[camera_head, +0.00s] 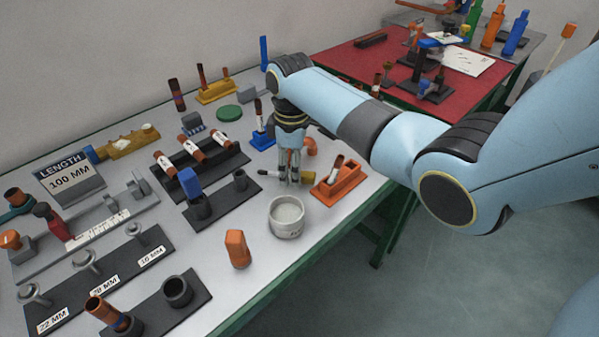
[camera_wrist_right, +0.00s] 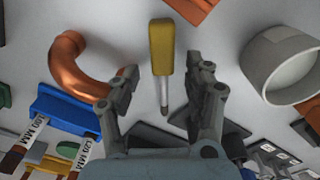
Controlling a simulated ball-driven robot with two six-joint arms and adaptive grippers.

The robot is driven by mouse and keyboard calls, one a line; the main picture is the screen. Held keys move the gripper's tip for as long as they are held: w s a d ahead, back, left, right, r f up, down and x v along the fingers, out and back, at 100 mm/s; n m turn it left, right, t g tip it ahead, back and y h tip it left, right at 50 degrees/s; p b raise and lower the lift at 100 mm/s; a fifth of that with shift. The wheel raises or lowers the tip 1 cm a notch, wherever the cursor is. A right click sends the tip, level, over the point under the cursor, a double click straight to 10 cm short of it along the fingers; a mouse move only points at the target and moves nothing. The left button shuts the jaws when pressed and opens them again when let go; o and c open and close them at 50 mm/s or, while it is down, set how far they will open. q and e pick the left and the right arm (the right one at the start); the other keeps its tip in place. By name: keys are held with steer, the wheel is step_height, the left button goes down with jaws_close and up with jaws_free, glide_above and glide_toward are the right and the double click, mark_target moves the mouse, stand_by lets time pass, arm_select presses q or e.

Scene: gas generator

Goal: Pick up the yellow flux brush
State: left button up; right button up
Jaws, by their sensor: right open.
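The yellow flux brush (camera_wrist_right: 162,48) lies on the table, its yellow handle and thin metal shaft between my right gripper's fingers (camera_wrist_right: 160,78) in the wrist view. The fingers are open, one on each side, with gaps to the handle. In the head view, my right gripper (camera_head: 289,183) points down over the brush, and part of the yellow handle (camera_head: 308,177) shows to its right. The gripper hides the brush's middle. My left gripper is not in view.
A white pot (camera_head: 286,232) stands just in front of the gripper. An orange tray (camera_head: 325,194) is close on the right. A copper elbow (camera_wrist_right: 82,68) lies beside the left finger in the wrist view. A blue stand (camera_head: 262,141) is behind.

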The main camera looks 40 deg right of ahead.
steer(key=shift+s+a+f, duration=0.25)
steer(key=shift+s+f, duration=0.2)
steer(key=shift+f, duration=0.2)
steer(key=shift+w, duration=0.1)
steer(key=shift+c, duration=0.2)
steer(key=shift+w+d, duration=0.15)
steer(key=shift+w, duration=0.1)
jaws_close()
step_height(320, 180, up, 10)
steer(key=p, duration=0.1)
steer(key=shift+r, duration=0.15)
